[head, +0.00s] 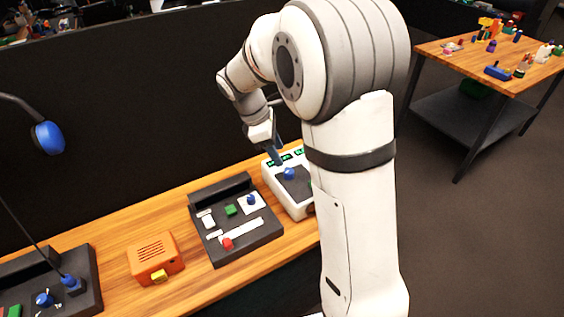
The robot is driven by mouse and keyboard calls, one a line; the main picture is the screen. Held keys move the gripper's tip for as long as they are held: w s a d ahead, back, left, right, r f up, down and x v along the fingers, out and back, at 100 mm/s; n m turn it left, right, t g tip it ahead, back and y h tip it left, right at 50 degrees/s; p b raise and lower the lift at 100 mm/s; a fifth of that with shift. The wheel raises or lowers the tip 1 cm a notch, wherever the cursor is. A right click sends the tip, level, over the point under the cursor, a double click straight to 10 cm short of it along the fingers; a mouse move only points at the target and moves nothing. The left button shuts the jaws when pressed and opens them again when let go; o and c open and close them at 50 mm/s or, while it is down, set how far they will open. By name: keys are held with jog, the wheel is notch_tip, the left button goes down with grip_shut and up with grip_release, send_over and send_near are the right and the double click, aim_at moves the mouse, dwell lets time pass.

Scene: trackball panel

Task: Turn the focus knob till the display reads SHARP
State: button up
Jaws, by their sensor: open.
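A white panel box (285,203) with a dark top stands on the bench, partly hidden behind my arm. Small green-lit displays (286,157) run along its back edge; their text is too small to read. A round blue part (289,174) sits on its dark top. I cannot tell whether it is a ball or a knob, and I cannot make out the focus knob. My gripper (277,158) points down over the back left of this box, close to the displays. It is open and nothing shows in it. I cannot tell whether it touches the box.
Left of the box is a dark console (243,247) with green, blue and red controls. An orange box (155,252) with a yellow part sits further left. Another dark console (84,277) stands at far left. A table (468,65) with toys is at back right.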

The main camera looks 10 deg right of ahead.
aim_at(289, 171)
jog(key=x, duration=0.8)
jog(key=shift+w, duration=0.15)
jog(key=shift+r, duration=0.1)
jog(key=c, duration=0.9)
jog(key=shift+a, duration=0.35)
jog(key=shift+c, duration=0.4)
jog(key=shift+d, duration=0.2)
jog(key=shift+d+m+g+p, duration=0.15)
jog(key=shift+m+g+p, duration=0.4)
jog(key=shift+m, duration=0.75)
jog(key=m+g+y, duration=0.1)
jog(key=m, duration=0.2)
jog(key=m+g+y+p, duration=0.1)
jog(key=m, duration=0.2)
jog(key=shift+w+d, duration=0.1)
jog(key=shift+m, duration=0.4)
